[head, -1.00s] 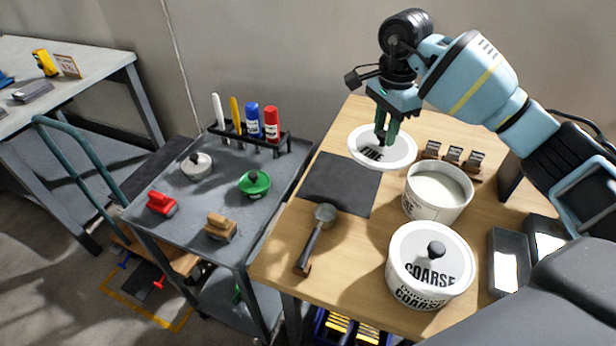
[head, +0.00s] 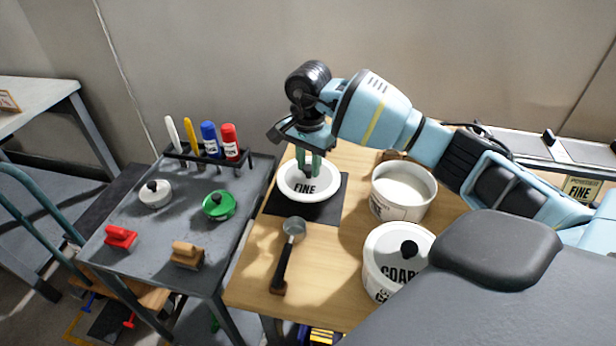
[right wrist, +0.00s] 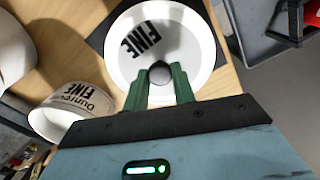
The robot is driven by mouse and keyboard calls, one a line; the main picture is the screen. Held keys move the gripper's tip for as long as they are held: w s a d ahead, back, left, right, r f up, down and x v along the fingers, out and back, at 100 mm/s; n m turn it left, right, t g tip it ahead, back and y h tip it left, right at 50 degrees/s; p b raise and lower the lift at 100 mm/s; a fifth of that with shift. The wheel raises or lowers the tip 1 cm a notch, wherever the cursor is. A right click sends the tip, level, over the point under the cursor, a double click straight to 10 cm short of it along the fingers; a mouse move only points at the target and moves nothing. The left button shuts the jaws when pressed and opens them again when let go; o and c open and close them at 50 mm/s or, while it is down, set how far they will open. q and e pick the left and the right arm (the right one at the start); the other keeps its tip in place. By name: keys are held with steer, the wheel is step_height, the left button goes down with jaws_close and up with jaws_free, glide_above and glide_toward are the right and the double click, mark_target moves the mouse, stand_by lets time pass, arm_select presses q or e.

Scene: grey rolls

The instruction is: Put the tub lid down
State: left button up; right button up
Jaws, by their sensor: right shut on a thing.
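The white tub lid (head: 296,191), marked FINE, is in my right gripper (head: 308,170), over the dark mat (head: 283,211) on the wooden table. My right gripper is shut on the lid's dark knob; in the right wrist view the green fingers (right wrist: 160,85) close on the knob in front of the lid (right wrist: 195,50). I cannot tell whether the lid touches the mat. The open FINE tub (head: 401,208), filled with pale material, stands to the right of the mat; the right wrist view shows part of the tub (right wrist: 60,112). My left gripper is not in view.
The lidded COARSE tub (head: 380,262) stands at the table's front right. A scoop (head: 288,255) with a dark handle lies in front of the mat. A grey cart (head: 150,215) to the left holds markers, a green lid-like piece (head: 220,205) and small blocks.

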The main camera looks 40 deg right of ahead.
mark_target(308, 176)
steer(key=shift+f, duration=2.05)
steer(key=shift+f, duration=0.15)
steer(key=o, duration=1)
